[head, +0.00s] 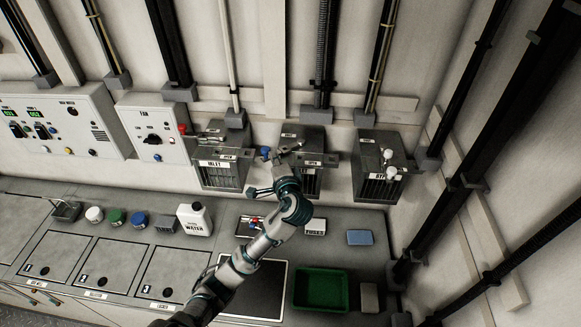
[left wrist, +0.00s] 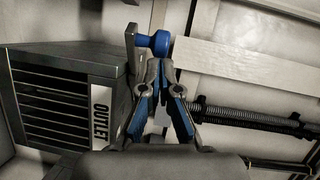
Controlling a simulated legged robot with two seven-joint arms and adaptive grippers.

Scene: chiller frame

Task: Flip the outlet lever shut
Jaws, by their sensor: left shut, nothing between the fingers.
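The outlet box (head: 312,182) is the middle of three grey vented boxes on the wall. Its OUTLET label (left wrist: 101,113) is readable in the left wrist view. The outlet lever (left wrist: 131,45) is a grey arm with a blue knob (left wrist: 158,42); in the head view the blue knob (head: 266,153) sits at the box's upper left. My left gripper (head: 291,153) is in front of the outlet box and hides part of it. In the left wrist view its closed fingertips (left wrist: 160,66) are empty and right by the knob. I cannot tell whether they touch. My right gripper is out of view.
The inlet box (head: 220,176) with a red-knobbed lever (head: 182,129) stands to the left, the bypass box (head: 378,185) with white knobs to the right. Below, the counter holds a white water jug (head: 195,220), a green bin (head: 321,290) and a blue block (head: 360,237).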

